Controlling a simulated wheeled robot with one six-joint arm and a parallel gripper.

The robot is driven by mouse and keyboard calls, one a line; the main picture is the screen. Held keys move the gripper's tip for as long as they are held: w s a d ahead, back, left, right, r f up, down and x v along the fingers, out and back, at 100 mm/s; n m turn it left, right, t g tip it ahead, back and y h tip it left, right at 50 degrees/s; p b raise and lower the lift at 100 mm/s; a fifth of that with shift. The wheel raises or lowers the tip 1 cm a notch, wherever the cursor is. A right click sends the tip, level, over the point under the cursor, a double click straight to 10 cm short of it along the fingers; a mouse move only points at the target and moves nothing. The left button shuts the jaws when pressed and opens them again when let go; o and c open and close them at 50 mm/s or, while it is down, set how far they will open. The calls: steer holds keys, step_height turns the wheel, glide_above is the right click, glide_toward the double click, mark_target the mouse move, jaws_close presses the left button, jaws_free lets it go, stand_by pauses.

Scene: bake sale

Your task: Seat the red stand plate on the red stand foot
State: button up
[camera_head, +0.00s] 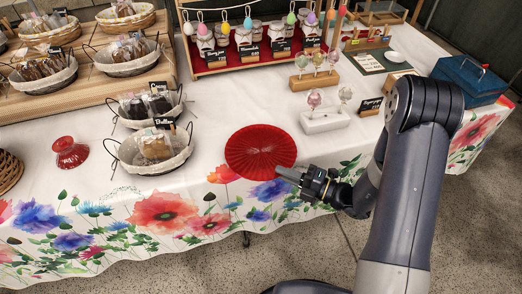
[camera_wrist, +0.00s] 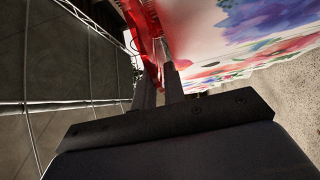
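The red stand plate (camera_head: 258,148) is a round, ribbed disc by the table's front edge in the head view. In the wrist view it shows nearly edge-on as a red strip (camera_wrist: 147,32) beyond my fingers. The red stand foot (camera_head: 70,154) is a small flared piece standing on the cloth at the left, well apart from the plate. My gripper (camera_head: 282,171) is at the plate's near right rim, one finger over it. In the wrist view my two fingers (camera_wrist: 160,82) have a narrow gap between them. Whether they press the rim is unclear.
A wire-handled basket (camera_head: 152,150) stands between foot and plate, with another basket (camera_head: 150,106) behind. A wicker item (camera_head: 9,171) is left of the foot. A white cake-pop holder (camera_head: 325,120) is right of the plate. The flowered cloth (camera_head: 165,213) hangs at the front.

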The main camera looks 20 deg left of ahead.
mark_target(274, 167)
steer(key=shift+w+a, duration=0.3)
steer(key=shift+a, duration=0.65)
steer(key=shift+w+a, duration=0.25)
steer(key=shift+a, duration=0.65)
steer(key=shift+c, duration=0.2)
jaws_close()
steer(key=shift+r, duration=0.2)
